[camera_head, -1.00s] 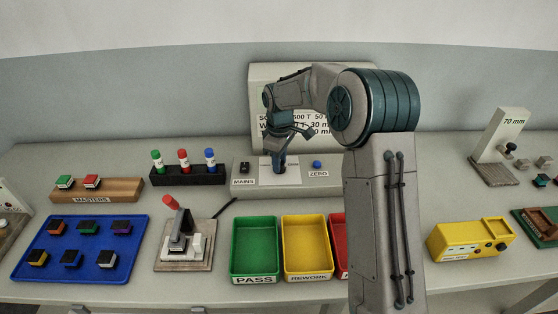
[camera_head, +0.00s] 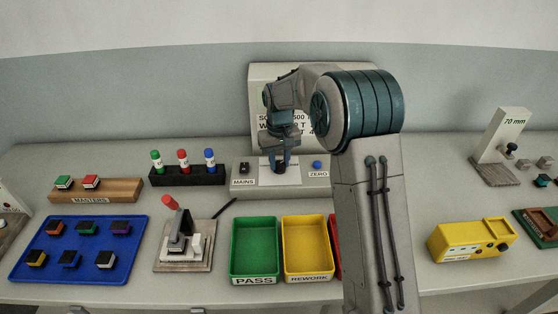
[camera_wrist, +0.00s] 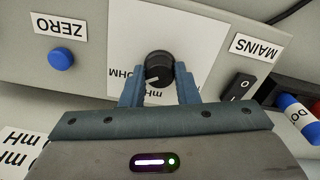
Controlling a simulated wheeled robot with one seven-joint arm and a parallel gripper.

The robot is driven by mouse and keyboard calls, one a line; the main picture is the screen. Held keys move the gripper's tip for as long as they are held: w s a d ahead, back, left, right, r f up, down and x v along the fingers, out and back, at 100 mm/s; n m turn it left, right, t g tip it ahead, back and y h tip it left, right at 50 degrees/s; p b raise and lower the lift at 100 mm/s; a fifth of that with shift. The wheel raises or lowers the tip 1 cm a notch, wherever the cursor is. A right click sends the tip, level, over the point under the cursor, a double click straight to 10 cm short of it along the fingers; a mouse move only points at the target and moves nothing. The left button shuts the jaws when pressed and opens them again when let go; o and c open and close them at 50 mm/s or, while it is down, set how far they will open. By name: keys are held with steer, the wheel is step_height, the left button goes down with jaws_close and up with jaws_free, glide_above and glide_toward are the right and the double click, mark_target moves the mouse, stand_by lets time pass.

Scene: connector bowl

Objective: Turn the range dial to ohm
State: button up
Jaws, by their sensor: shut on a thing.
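The black range dial (camera_wrist: 158,66) stands on a white plate (camera_wrist: 120,27) on the grey instrument box, between its ZERO and MAINS labels. My gripper (camera_wrist: 159,74) is shut on the dial, with one finger on each side of it in the wrist view. A pale mark on the dial sits low, near the printed mH. The word OHM (camera_wrist: 125,73) is beside the dial, partly covered by a finger. In the head view my gripper (camera_head: 280,166) reaches down onto the box and hides the dial.
A blue ZERO button (camera_wrist: 61,57) and a black MAINS rocker switch (camera_wrist: 238,86) flank the dial. A marker rack (camera_head: 187,176) stands left of the box. Green (camera_head: 233,270) and yellow (camera_head: 287,266) trays lie in front. A sign board stands behind.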

mark_target(279, 163)
steer(key=shift+m, duration=0.4)
steer(key=o, duration=1)
steer(key=shift+c, duration=0.2)
step_height(279, 163, up, 14)
